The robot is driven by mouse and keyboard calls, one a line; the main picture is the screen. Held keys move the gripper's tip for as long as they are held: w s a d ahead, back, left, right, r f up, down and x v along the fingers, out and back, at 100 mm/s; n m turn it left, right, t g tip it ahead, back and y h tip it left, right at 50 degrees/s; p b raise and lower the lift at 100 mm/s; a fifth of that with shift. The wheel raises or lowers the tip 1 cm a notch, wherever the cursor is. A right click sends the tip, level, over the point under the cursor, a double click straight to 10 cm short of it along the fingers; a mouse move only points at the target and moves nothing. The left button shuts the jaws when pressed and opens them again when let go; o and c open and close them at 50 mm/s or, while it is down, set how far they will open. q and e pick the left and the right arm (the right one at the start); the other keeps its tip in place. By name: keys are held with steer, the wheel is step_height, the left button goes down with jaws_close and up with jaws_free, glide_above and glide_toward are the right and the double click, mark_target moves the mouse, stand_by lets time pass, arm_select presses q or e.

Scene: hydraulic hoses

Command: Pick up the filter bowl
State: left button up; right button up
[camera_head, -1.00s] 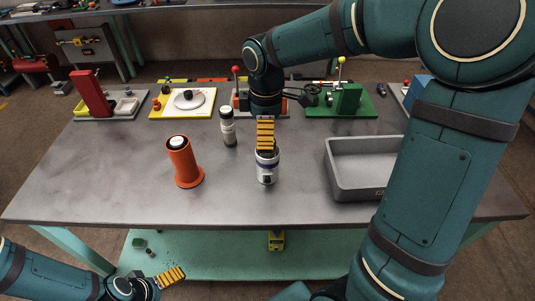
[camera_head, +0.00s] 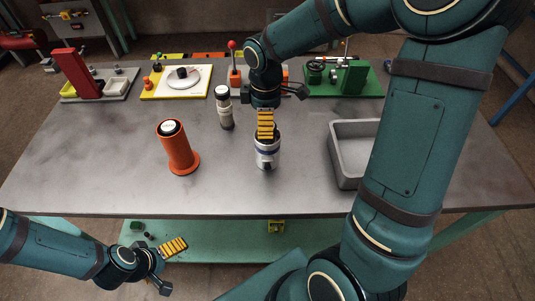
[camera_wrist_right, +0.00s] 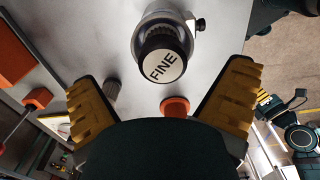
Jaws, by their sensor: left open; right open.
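The filter bowl seems to be the silver canister (camera_head: 267,158) standing upright on the grey table. In the right wrist view its silver rim (camera_wrist_right: 190,22) surrounds a dark insert with a white cap (camera_wrist_right: 165,66) marked FINE. My right gripper (camera_head: 265,124) is just above the bowl and hides part of its top in the head view. In the right wrist view its yellow fingers stand wide apart on either side of the capped insert, with gaps visible. My left gripper (camera_head: 170,262) is empty, low in front of the table, away from the bowl. Its jaws are open.
An orange stand (camera_head: 178,150) and a slim grey-and-white cylinder (camera_head: 225,107) stand left of the bowl. A grey tray (camera_head: 350,178) lies to its right, partly behind my right arm. Fixtures line the back, including a green one (camera_head: 350,78). The front left tabletop is clear.

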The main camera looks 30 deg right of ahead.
mark_target(268, 151)
steer(key=f, duration=0.3)
steer(key=f+b, duration=0.1)
steer(key=f, duration=0.1)
steer(key=shift+s+d+f, duration=0.1)
steer(key=shift+s+f, duration=0.15)
steer(key=shift+s, duration=0.05)
steer(key=c, duration=1.2)
